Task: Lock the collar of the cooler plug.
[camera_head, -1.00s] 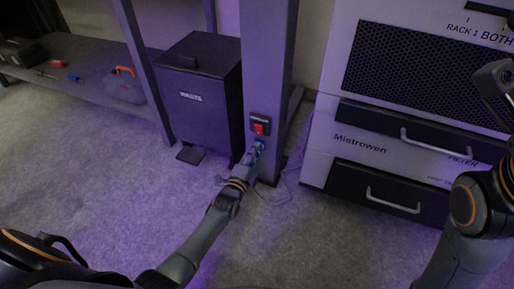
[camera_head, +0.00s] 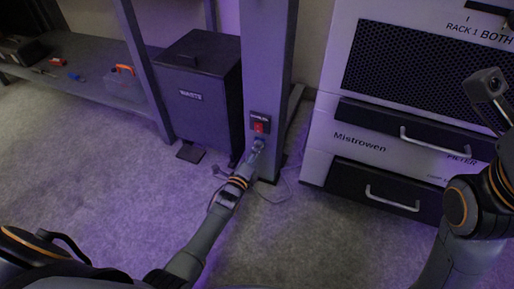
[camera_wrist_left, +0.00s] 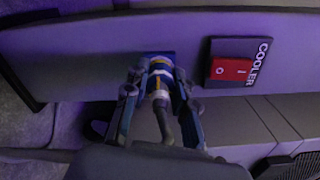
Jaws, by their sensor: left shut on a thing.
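The cooler plug (camera_wrist_left: 160,66), blue with a yellow band and a pale ring, sits against a blue socket on the post in the left wrist view. A grey cable runs from it toward the camera. My left gripper (camera_wrist_left: 158,80) is shut on the plug, one finger on each side; it also shows low on the post in the head view (camera_head: 257,147). Whether the collar is locked I cannot tell. The red rocker switch (camera_wrist_left: 231,70) with the COOLER label is right of the plug.
The purple-lit post (camera_head: 267,60) stands between a dark waste bin (camera_head: 201,105) and a pale rack cabinet (camera_head: 323,140) with handled drawers. A thin cable lies on the carpet by the post's foot. A low shelf (camera_head: 85,90) is at left. Open carpet lies in front.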

